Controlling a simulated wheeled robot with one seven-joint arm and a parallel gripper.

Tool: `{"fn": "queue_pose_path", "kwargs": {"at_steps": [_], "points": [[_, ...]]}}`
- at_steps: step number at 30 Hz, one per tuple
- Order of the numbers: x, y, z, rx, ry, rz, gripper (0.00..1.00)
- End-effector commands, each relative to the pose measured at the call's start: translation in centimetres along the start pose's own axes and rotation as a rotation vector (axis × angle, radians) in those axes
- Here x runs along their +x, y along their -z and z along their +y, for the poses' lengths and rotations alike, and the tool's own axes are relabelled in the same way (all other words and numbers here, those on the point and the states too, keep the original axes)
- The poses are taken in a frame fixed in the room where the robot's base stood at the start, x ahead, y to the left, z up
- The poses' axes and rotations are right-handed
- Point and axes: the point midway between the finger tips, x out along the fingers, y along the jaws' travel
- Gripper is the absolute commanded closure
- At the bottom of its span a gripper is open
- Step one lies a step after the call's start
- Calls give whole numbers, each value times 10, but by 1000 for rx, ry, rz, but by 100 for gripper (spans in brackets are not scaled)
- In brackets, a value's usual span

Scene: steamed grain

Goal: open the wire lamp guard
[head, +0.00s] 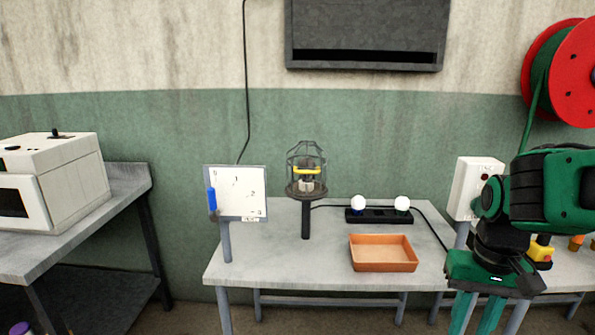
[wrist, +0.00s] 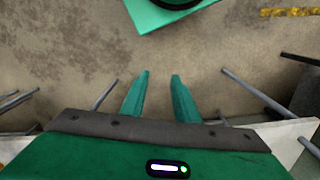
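The wire lamp guard (head: 306,156) is a dark wire cage on a short black post on the grey table. A yellow bar (head: 307,171) shows across the cage, and a pale lamp part shows inside. The cage looks closed, but the wires are too fine to be sure. My gripper (head: 478,318) hangs at the lower right in the head view, well to the right of and nearer than the guard. In the wrist view its two green fingers (wrist: 160,78) are apart with nothing between them, over bare floor. The guard is not in the wrist view.
On the grey table (head: 290,268) are an orange tray (head: 383,263) and a black strip (head: 368,216) with two white bulbs. A white board (head: 238,192) stands left of the guard. A white box (head: 470,185) stands right. A white machine (head: 55,178) sits on the left bench.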

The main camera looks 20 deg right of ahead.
Motion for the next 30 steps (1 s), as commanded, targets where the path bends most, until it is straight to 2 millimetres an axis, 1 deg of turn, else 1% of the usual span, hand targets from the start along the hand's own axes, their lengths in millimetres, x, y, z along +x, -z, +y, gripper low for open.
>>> {"fn": "queue_pose_path", "kwargs": {"at_steps": [4, 6, 7, 8, 11, 13, 14, 15, 17, 18, 20, 21, 23, 24, 26, 27, 29, 30], "points": [[0, 0, 0, 0, 0, 0, 72], [-5, -7, 4, -5, 7, 15, 72], [-5, -5, 3, -8, 7, 19, 72], [-5, -1, 1, -14, 6, 23, 72], [-4, 25, -10, -46, 10, 46, 72], [-2, 48, -25, -80, 24, 67, 72], [0, 59, -34, -96, 34, 77, 72], [3, 74, -47, -120, 52, 91, 72], [8, 95, -68, -154, 88, 109, 72], [12, 108, -83, -176, 116, 120, 72], [17, 127, -106, -205, 167, 134, 72], [22, 138, -122, -223, 205, 142, 72], [27, 154, -147, -246, 270, 153, 72], [29, 165, -164, -259, 319, 160, 72], [32, 179, -188, -272, 397, 168, 72], [33, 187, -205, -280, 454, 173, 72], [32, 200, -229, -283, 545, 181, 72], [30, 207, -245, -282, 609, 185, 72]]}}
